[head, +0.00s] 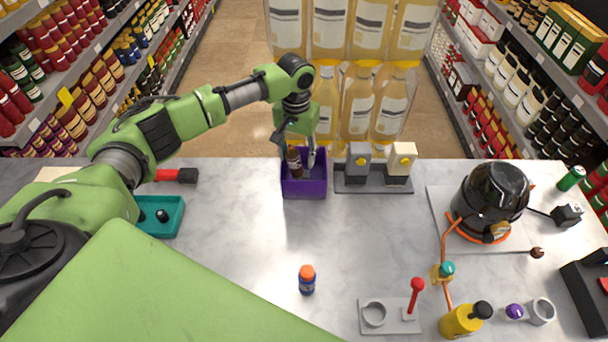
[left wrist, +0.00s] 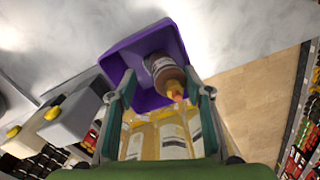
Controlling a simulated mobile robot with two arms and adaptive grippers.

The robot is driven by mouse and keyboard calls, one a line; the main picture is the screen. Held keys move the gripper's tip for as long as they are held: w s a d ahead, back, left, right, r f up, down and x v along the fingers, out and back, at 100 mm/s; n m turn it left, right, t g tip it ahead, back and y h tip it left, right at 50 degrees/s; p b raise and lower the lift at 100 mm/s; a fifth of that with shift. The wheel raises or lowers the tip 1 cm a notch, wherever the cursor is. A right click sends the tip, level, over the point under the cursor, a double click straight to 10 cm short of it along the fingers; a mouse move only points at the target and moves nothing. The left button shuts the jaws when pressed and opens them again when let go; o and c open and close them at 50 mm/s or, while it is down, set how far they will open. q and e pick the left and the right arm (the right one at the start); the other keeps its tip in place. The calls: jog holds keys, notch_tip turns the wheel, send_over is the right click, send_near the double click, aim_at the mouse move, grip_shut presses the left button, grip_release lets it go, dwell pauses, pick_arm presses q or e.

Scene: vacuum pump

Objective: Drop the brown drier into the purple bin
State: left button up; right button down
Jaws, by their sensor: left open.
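The purple bin (head: 304,187) stands near the far edge of the table, and its inside fills the middle of the left wrist view (left wrist: 118,58). The brown drier (head: 293,160) is a small dark brown bottle standing tilted in the bin. In the left wrist view the drier (left wrist: 164,74) shows a pale label and a yellow-orange tip. My left gripper (head: 302,160) points down at the bin; its fingers are spread on either side of the drier, with gaps visible in the left wrist view (left wrist: 162,92). My right gripper is out of view.
A grey holder (head: 374,186) with two yellow-knobbed blocks stands just right of the bin. A teal tray (head: 172,226) lies to the left. A blue bottle with orange cap (head: 307,281) stands in front, and a black pump (head: 490,196) at right.

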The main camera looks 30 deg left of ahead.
pick_arm(q)
notch_tip(320, 180, up, 12)
dwell(0.4)
dwell(0.3)
